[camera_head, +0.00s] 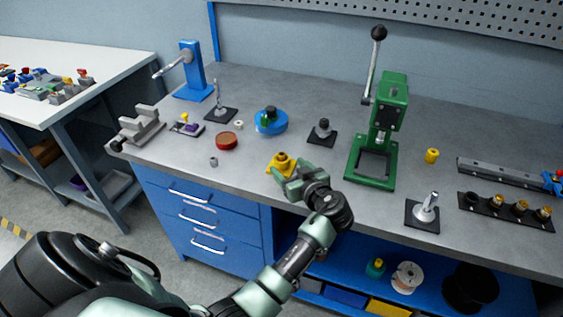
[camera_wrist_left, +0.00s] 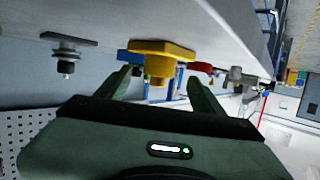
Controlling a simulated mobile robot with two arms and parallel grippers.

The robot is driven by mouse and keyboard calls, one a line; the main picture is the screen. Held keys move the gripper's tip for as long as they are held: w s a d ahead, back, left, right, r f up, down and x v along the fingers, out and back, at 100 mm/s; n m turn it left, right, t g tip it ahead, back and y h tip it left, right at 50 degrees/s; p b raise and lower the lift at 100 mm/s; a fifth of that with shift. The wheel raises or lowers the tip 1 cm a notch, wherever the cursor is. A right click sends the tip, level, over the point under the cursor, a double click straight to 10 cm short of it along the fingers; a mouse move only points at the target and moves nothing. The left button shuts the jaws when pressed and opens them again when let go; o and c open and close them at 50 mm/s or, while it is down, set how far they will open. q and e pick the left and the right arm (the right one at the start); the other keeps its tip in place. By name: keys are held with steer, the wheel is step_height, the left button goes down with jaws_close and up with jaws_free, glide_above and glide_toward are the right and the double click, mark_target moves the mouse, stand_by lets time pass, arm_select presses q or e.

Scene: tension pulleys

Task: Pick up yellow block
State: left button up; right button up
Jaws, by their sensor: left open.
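The yellow block (camera_head: 280,162) sits on the grey workbench near its front edge, in the head view. It has a flat flanged base and a round raised part. My left gripper (camera_head: 287,176) is at the block's near side, and its fingers partly cover the block's lower edge in that view. In the left wrist view the yellow block (camera_wrist_left: 160,62) shows ahead of the fingers, and its round part points toward the space between them. The left gripper (camera_wrist_left: 160,88) is open with a finger on each side. I cannot tell whether it touches the block. My right gripper is not seen.
A green press (camera_head: 375,150) stands to the right of the block. A red round dish (camera_head: 227,141) and a blue round part (camera_head: 271,122) lie to the left and behind. A dark square-based part (camera_head: 322,133) stands behind. The bench's front edge is close.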

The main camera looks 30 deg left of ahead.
mark_target(285, 163)
arm_select(q)
steer(key=p+x, duration=0.1)
steer(key=x, duration=0.2)
steer(key=shift+w+a+r, duration=0.1)
steer(key=shift+w+a+f, duration=0.35)
steer(key=shift+a+f, duration=0.05)
steer(key=shift+a, duration=0.1)
steer(key=c, duration=1.4)
jaws_close()
steer(key=shift+r, duration=0.1)
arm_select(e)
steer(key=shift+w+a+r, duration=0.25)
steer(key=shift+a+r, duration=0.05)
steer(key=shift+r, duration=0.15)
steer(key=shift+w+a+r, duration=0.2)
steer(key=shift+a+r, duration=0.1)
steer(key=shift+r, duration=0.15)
